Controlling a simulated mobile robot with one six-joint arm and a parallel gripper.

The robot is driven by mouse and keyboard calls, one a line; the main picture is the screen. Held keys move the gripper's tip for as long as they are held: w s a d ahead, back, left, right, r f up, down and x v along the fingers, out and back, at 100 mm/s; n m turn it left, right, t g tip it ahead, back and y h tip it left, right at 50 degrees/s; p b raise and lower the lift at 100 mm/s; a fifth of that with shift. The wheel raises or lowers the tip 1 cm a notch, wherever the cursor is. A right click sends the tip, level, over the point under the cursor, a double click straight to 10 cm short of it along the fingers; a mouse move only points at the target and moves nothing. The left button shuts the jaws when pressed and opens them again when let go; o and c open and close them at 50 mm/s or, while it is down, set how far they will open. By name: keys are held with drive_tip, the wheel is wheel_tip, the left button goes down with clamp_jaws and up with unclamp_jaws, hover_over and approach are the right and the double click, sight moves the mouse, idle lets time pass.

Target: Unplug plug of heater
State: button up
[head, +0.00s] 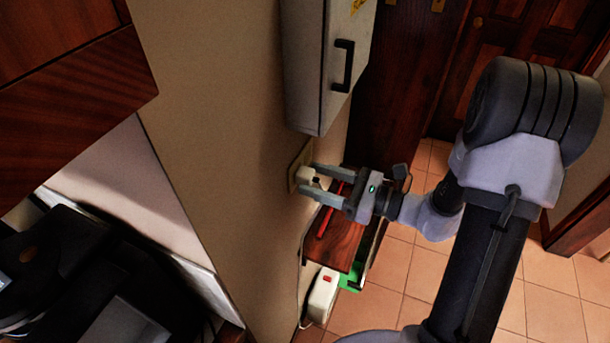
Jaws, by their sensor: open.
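A white plug (309,174) sits at the wall socket (298,168), on the beige wall below a grey box. My gripper (308,178) is open and faces the wall, with one finger on either side of the plug. I cannot tell whether the fingers touch it. A white device with a red switch (322,296), which may be the heater, stands low by the wall, beneath a wooden shelf. A cable shows near its base, and its path to the plug is hidden.
The grey wall box (325,65) with a black handle hangs just above my gripper. The wooden shelf (343,241) with a red object (325,222) lies below it. Tiled floor (410,262) is open to the right. Dark appliances stand at the lower left.

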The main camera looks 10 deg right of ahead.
sight(313, 179)
drive_tip(key=shift+w+a, duration=0.45)
drive_tip(key=shift+a, duration=0.1)
idle(0.9)
clamp_jaws()
drive_tip(key=shift+d, duration=0.1)
drive_tip(key=shift+b+v, duration=0.4)
drive_tip(key=shift+v, duration=2.55)
